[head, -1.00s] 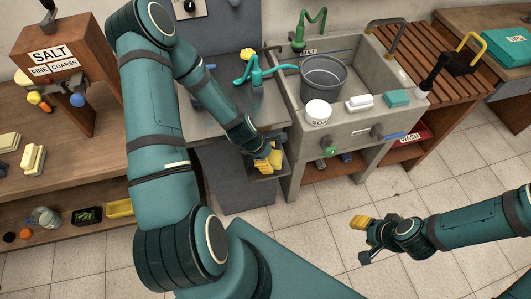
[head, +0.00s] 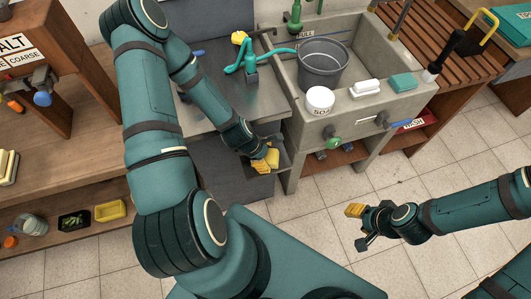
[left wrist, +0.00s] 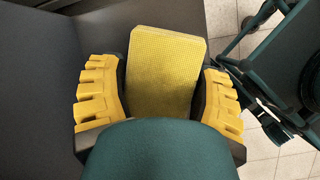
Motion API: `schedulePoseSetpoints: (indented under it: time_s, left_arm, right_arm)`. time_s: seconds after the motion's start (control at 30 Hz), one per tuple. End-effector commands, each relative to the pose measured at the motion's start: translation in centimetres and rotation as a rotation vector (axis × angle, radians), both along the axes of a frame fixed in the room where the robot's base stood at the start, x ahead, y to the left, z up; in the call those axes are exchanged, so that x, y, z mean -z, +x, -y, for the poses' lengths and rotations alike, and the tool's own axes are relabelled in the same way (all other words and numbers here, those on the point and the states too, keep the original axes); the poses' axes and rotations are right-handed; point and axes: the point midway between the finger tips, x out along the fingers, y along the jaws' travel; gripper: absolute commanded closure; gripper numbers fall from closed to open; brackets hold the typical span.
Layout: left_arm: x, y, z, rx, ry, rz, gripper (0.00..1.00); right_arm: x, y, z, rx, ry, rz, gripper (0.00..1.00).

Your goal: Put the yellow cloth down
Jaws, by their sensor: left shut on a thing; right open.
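The yellow cloth (left wrist: 165,65) is a flat, textured, folded rectangle between the yellow fingers of my left gripper (left wrist: 160,100) in the left wrist view. In the head view the cloth (head: 272,157) shows as a small yellow patch at my left gripper (head: 262,163), which is shut on it. The gripper is at a small dark shelf or tray (head: 284,146) at the front of the metal counter, left of the sink. I cannot tell whether the cloth touches that surface. My right gripper (head: 360,226) is open and empty above the tiled floor.
The stone sink (head: 385,117) holds a grey bucket (head: 323,66). A teal spray-like tool (head: 251,66) stands on the metal counter (head: 205,95). Open floor lies in front.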

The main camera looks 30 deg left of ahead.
Motion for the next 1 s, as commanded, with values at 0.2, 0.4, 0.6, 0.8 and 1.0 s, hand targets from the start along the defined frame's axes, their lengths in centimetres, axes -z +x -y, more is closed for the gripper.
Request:
schedulePoseSetpoints:
  time_s: [0.2, 0.4, 0.6, 0.8, 1.0]
  left_arm:
    - [-0.1, -0.1, 0.0, 0.0, 0.0, 0.001, 0.72]
    - [0.3, -0.1, 0.0, -0.001, 0.0, 0.0, 0.19]
    - [0.2, 0.0, 0.0, -0.001, 0.0, 0.0, 0.15]
    - [0.2, 0.0, 0.0, 0.0, 0.0, 0.0, 0.15]
    - [-0.8, -0.2, -0.2, -0.002, 0.001, 0.001, 0.15]
  right_arm:
    - [-0.1, 0.0, 0.0, 0.0, 0.0, 0.0, 0.53]
    - [0.2, 0.1, 0.0, 0.001, 0.0, 0.002, 0.53]
    - [0.2, 0.1, 0.0, 0.0, 0.0, 0.001, 0.53]
    - [0.2, 0.0, 0.0, 0.0, 0.0, 0.001, 0.53]
    - [-0.3, 0.0, 0.0, 0.0, 0.0, 0.0, 0.53]
